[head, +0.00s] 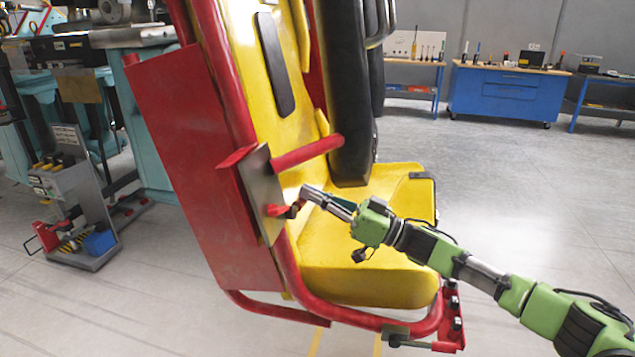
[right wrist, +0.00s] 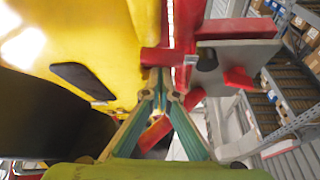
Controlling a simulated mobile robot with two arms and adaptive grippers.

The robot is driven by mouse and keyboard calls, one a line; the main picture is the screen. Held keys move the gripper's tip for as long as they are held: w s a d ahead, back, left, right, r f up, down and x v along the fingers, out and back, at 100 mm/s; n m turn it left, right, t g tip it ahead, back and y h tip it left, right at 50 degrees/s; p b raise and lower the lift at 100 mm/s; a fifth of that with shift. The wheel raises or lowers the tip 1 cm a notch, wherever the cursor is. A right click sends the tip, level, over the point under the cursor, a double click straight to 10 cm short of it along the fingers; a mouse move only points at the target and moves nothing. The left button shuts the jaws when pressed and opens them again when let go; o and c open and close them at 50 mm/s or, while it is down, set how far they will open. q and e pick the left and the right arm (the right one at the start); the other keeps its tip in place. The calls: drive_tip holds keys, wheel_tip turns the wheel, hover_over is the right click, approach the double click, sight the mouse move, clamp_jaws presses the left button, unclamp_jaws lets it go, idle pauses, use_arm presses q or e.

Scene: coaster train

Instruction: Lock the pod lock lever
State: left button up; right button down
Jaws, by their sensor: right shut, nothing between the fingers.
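The coaster pod has a yellow seat (head: 365,250) in a red frame with a red side panel (head: 185,160). A grey plate (head: 262,185) is mounted on its side; it also shows in the right wrist view (right wrist: 235,55). A small red lever (head: 277,210) sits at the plate's lower part, and a red piece of it shows against the plate in the right wrist view (right wrist: 238,78). My right gripper (head: 300,203) is beside the lever, at the seat's side edge. Its green fingers (right wrist: 166,88) meet at the tips, shut and empty. My left gripper is out of view.
A red bar (head: 308,152) and a black padded restraint (head: 350,100) stand above the gripper. A grey stand (head: 75,195) is at left. Blue workbenches (head: 505,95) are at the back. The floor at right is clear.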

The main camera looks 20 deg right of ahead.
drive_tip(key=shift+f, duration=0.25)
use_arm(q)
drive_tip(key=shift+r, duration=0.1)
